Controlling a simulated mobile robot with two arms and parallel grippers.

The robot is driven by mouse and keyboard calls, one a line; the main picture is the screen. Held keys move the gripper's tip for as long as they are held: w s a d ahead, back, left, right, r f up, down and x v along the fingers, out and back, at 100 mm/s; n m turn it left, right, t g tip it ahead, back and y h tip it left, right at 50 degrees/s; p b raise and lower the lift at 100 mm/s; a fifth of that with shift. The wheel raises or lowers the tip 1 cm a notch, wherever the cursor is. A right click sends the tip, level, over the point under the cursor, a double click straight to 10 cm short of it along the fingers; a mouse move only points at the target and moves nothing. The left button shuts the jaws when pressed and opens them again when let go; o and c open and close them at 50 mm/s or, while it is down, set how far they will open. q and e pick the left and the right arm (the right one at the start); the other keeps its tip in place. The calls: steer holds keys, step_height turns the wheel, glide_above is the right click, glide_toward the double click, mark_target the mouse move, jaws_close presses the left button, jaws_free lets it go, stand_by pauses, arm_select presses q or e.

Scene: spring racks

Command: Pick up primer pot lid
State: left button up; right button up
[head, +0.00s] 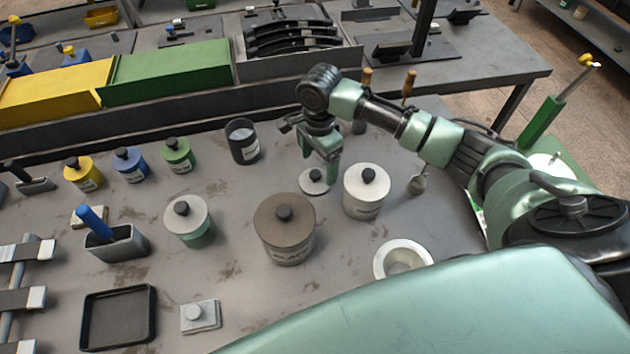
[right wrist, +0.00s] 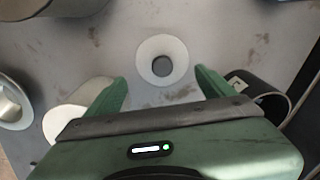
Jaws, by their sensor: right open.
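The primer pot lid is likely the loose pale grey disc with a dark round knob (head: 311,185), lying flat on the bench between the brown-lidded pot and the white-lidded pot. It also shows in the right wrist view (right wrist: 162,60), knob up, just ahead of the fingers. My right gripper (head: 319,165) is open and empty above the lid, and its fingers also show in the right wrist view (right wrist: 160,88) on either side, not touching it. A dark grey pot with no lid (head: 242,143) stands to the left, behind the lid. My left gripper is not in view.
Close by stand a brown-lidded pot (head: 285,235), a white-lidded pot (head: 365,192) and a pale bowl (head: 403,259). Yellow (head: 83,176), blue (head: 130,166), green (head: 177,156) and pale-lidded (head: 187,222) pots stand left. A black tray (head: 118,317) lies at front left.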

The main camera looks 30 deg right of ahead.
mark_target(315, 174)
steer(key=shift+f, duration=0.45)
steer(key=f, duration=0.1)
steer(key=f+p, duration=0.1)
steer(key=f, duration=0.1)
steer(key=shift+w+a+f, duration=0.2)
steer(key=shift+a+f, duration=0.1)
steer(key=shift+a, duration=0.1)
steer(key=shift+f, duration=0.6)
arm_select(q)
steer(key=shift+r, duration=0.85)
arm_select(e)
steer(key=c, duration=1)
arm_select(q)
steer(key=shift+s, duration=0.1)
arm_select(e)
steer(key=shift+r, duration=0.1)
